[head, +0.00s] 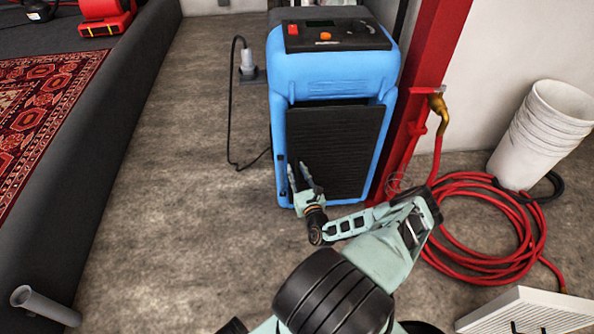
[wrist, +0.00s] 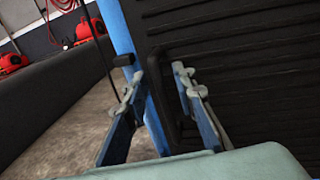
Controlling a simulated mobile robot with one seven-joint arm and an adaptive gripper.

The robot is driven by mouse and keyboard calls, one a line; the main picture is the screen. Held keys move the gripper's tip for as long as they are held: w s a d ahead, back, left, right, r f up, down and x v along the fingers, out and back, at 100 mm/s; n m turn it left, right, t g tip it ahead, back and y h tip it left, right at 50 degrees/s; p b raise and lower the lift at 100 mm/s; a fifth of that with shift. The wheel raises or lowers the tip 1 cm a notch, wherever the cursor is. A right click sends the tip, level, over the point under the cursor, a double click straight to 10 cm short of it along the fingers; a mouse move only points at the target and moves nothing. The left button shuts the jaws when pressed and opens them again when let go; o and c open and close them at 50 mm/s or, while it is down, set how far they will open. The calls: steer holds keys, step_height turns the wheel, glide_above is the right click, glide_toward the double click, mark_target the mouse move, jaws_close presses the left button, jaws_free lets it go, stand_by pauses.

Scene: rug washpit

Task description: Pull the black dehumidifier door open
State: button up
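The black dehumidifier door (head: 338,145) is a ribbed panel on the front of the blue dehumidifier (head: 333,75). I cannot tell whether it is fully closed or slightly ajar. My gripper (head: 303,178) is at the door's lower left edge. In the wrist view, my gripper (wrist: 158,76) is open, with its fingers apart. A dark upright handle (wrist: 166,110) on the door (wrist: 235,70) shows between the fingers, nearer the right one. A gap shows on the left side, and I see no firm grip. In the head view my gripper hides the handle.
A red post (head: 428,60) with a brass tap stands right of the machine, above a coiled red hose (head: 480,225). White buckets (head: 545,130) stand at the right. A black cord (head: 232,110) lies left.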

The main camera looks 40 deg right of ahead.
jaws_close()
steer(key=shift+s, duration=0.15)
